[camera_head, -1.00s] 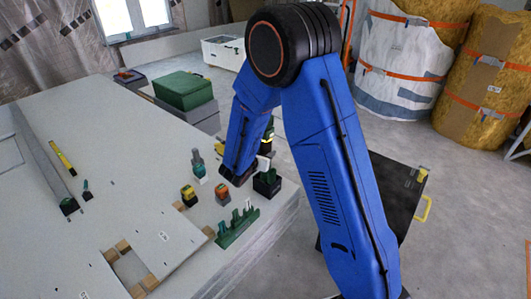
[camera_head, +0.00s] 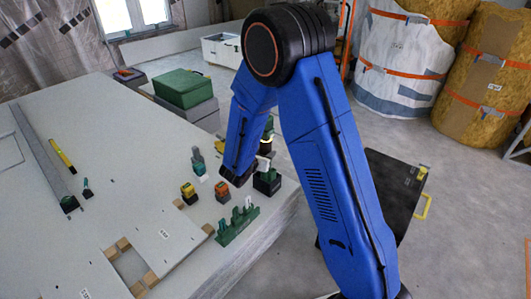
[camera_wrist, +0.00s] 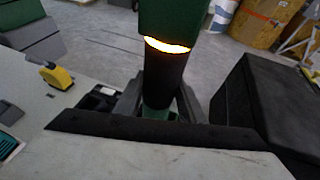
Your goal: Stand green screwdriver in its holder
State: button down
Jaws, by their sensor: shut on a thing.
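The green screwdriver (camera_wrist: 166,78) stands roughly upright between the jaws of my gripper (camera_wrist: 160,108) in the wrist view. It has a dark green upper part, a bright yellow band and a black lower part. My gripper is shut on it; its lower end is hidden. In the head view, part of the screwdriver (camera_head: 267,136) shows behind my blue forearm, near the table's right edge. A black box-like holder (camera_head: 268,187) with green in it stands just below it in the picture. I cannot tell whether the screwdriver touches it.
A green rack (camera_head: 237,228) with several upright pieces stands in front. Yellow (camera_head: 188,194) and orange-topped (camera_head: 222,192) blocks and a teal-grey tool (camera_head: 198,164) are left of my gripper. A black case (camera_head: 390,188) stands on the floor at right.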

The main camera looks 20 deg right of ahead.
jog(key=shift+f, duration=0.6)
dwell(0.8)
jog(key=shift+c, duration=1.4)
grip_release()
jog(key=shift+s+a, duration=1)
jog(key=shift+s, duration=0.25)
jog(key=s+a, duration=0.5)
jog(key=s, duration=0.2)
jog(key=shift+a, duration=0.3)
dwell(0.6)
dwell(0.4)
